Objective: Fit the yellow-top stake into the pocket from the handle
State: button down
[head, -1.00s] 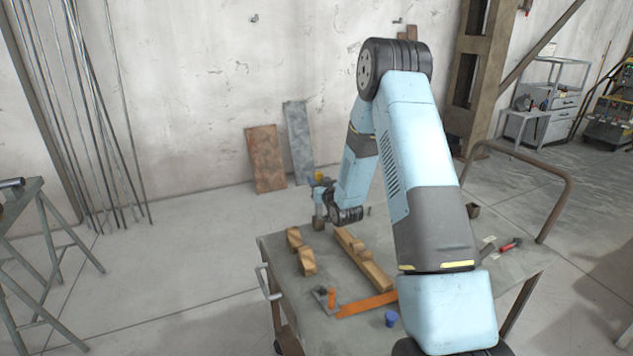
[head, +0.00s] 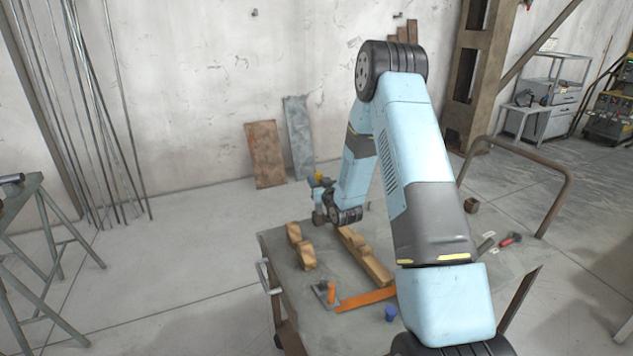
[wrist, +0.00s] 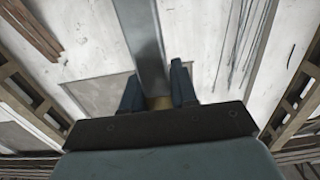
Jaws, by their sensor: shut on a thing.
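My gripper (head: 318,190) is beyond the far edge of the cart (head: 288,262), left of my forearm. It is shut on the yellow-top stake, whose yellow top (head: 318,176) shows at the jaws in the head view. In the wrist view, the fingers (wrist: 158,88) close around a yellowish piece (wrist: 160,102), and a grey bar (wrist: 143,40) runs from there to the top of the picture. The stake's lower end is too small to make out. A brown tubular handle (head: 520,166) rises at the cart's right end. I cannot tell which opening is the pocket.
Wooden blocks (head: 305,252) and a timber (head: 375,268) lie on the cart. Nearer are an orange bar (head: 365,299), an orange-topped piece (head: 331,291) and a blue piece (head: 391,313). A small brown box-like piece (head: 471,204) is near the handle. Open floor lies left of the cart.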

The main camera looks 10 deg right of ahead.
jog(key=shift+f, duration=0.6)
jog(key=c, duration=0.8)
grip_release()
jog(key=shift+s, duration=0.1)
jog(key=s+d, duration=0.2)
jog(key=s, duration=1.1)
jog(key=shift+s+d, duration=0.15)
jog(key=shift+d, duration=0.15)
